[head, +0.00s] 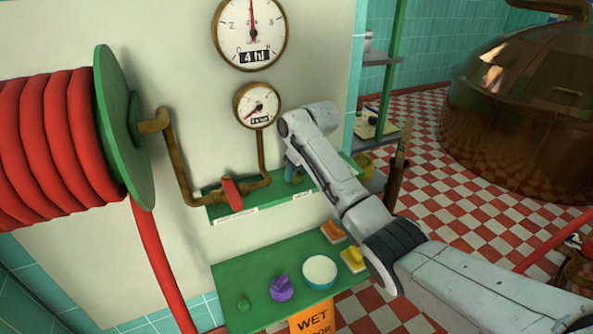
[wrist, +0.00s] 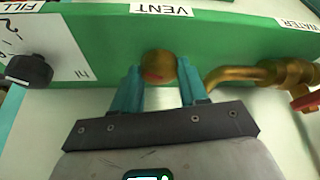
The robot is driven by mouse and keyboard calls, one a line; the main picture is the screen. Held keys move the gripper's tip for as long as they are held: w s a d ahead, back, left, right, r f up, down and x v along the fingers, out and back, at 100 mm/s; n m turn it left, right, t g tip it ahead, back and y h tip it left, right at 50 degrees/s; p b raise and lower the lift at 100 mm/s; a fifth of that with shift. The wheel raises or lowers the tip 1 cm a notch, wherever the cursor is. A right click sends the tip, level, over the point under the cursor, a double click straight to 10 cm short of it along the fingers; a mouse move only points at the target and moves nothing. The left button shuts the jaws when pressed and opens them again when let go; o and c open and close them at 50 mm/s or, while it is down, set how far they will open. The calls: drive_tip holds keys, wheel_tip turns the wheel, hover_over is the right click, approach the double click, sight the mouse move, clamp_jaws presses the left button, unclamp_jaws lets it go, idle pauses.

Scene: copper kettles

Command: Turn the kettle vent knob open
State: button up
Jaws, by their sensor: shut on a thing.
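The vent knob (wrist: 158,66) is a round brass knob with a reddish patch on its face, on the green panel (wrist: 105,35) below the VENT label (wrist: 160,10) in the wrist view. My gripper (wrist: 158,72) has its two teal fingers on either side of the knob and is shut on it. In the head view my gripper (head: 292,173) reaches the green wall shelf, and the knob is hidden there by the gripper and arm. How far the knob is turned I cannot tell.
A brass pipe with a red valve handle (head: 231,193) is left of my gripper in the head view. A black knob (wrist: 30,70) by the FILL label shows in the wrist view. Below are a green shelf with a white bowl (head: 320,271) and a purple object (head: 282,288).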

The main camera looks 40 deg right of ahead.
drive_tip(key=o, duration=1.1)
drive_tip(key=shift+c, duration=0.2)
drive_tip(key=b+v, duration=0.1)
drive_tip(key=v, duration=0.9)
drive_tip(key=shift+s+r, duration=0.2)
drive_tip(key=shift+r, duration=0.15)
